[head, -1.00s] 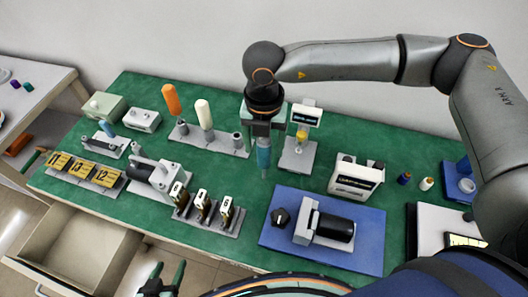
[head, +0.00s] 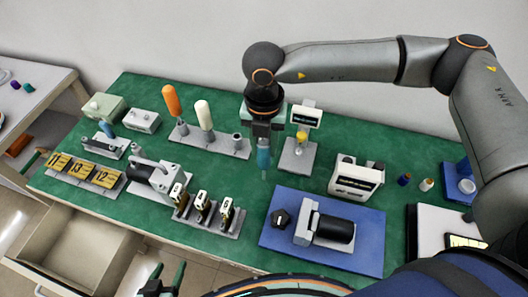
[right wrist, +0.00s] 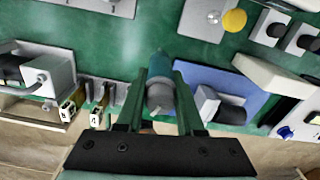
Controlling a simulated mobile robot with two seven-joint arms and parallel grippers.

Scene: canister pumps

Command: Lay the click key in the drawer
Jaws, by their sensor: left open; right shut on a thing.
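The click key, taken to be the teal-handled tool (head: 263,158), hangs upright below my right gripper (head: 262,140) above the green bench. In the right wrist view the teal tool (right wrist: 160,72) sits between the fingers of my right gripper (right wrist: 165,100), which is shut on it. Its grey round end shows there. The drawer (head: 120,258) stands pulled out below the bench's front left edge, and its visible floor looks empty. My left gripper (head: 162,282) is open and empty at the bottom edge, right of the drawer; only its finger ends show.
A holder (head: 210,146) with orange and white handles stands left of the right gripper. Number plates (head: 82,170), a grey pump (head: 155,172) and small tagged clamps (head: 202,208) line the front left. A blue mat (head: 275,240) bears a black-and-grey pump (head: 328,228). Bare green bench lies between.

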